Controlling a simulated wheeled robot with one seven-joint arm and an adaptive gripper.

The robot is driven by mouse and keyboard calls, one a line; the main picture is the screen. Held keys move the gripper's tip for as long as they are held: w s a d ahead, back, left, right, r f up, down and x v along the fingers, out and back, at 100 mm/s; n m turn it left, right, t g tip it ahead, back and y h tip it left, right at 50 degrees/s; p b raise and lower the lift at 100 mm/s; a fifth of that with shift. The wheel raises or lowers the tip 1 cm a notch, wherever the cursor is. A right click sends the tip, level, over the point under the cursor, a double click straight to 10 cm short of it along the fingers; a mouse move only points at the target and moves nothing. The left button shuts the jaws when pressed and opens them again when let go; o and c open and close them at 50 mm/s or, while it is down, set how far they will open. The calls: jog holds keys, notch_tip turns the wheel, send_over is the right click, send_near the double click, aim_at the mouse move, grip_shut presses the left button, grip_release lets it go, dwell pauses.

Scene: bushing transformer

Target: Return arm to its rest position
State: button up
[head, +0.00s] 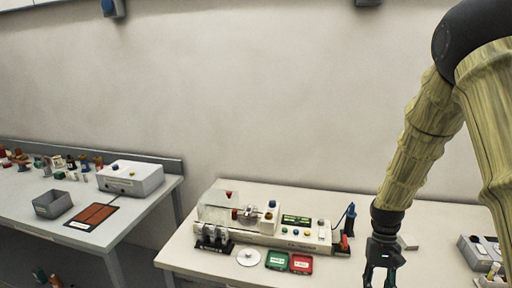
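My gripper (381,275) hangs at the lower right of the head view, in front of the right part of the white table (185,258). It points down, and its two dark fingers are spread with a gap between them. I see nothing between them, though the tips run close to the bottom edge of the picture. My arm comes down from the upper right corner, bent at the elbow.
A long testing device (290,240) stands left of my gripper, with a green tray (277,260) and a red tray (301,263) before it. A grey box (478,252) is at the right. A second table (150,205) stands left, across a gap.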

jog(key=s+a+f+t+b, duration=0.1)
jog(key=s+f, duration=0.3)
jog(key=f, duration=0.3)
jog(key=s+a+f+n+h+b, duration=0.15)
jog(key=s+f, duration=0.25)
jog(key=f, duration=0.4)
jog(key=s+a+f+m+t+y, duration=0.1)
jog(key=s+a+f, duration=0.1)
jog(key=s+f, duration=0.35)
jog(key=s+a+f+n+t+b, duration=0.1)
jog(key=s+a+f, duration=0.2)
jog(key=s+f, duration=0.4)
jog(key=s+a+f+t+b, duration=0.1)
jog(key=s+a+f, duration=0.2)
jog(key=s+f, duration=0.4)
jog(key=s, duration=0.4)
jog(key=shift+f+n, duration=0.2)
jog(key=shift+n, duration=0.15)
